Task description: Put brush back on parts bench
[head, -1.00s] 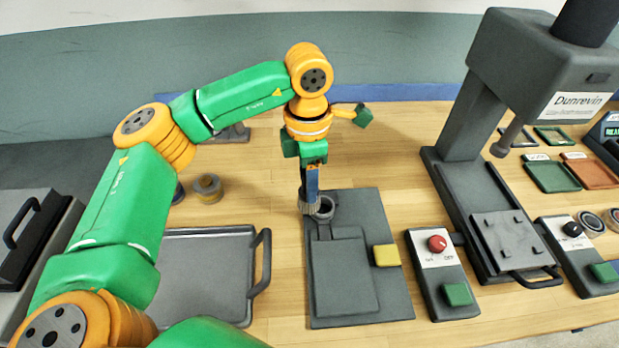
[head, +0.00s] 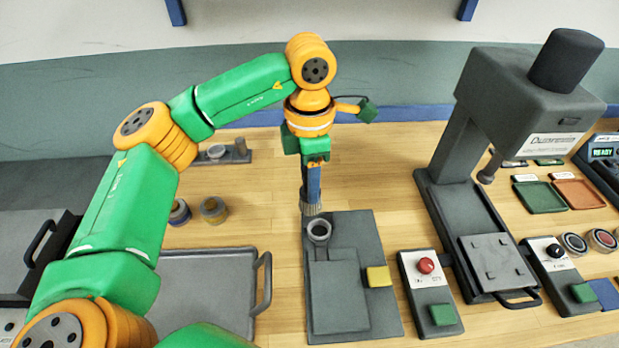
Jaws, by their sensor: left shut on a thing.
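The brush (head: 313,186) has a blue handle and grey bristles and hangs upright, bristles down. My left gripper (head: 315,162) is shut on its handle. The bristles are at the back edge of a dark grey fixture plate, just behind a round grey ring holder (head: 318,232); I cannot tell whether they touch the plate. The wooden bench (head: 385,165) spreads around it. My right gripper is not in view.
A grey tray (head: 205,290) lies left of the fixture, with two small ring stacks (head: 213,210) behind it. A small dark rack (head: 222,153) stands at the back left. A grey press (head: 450,150) and a red-knob control box (head: 428,290) stand right. Bench behind the fixture is clear.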

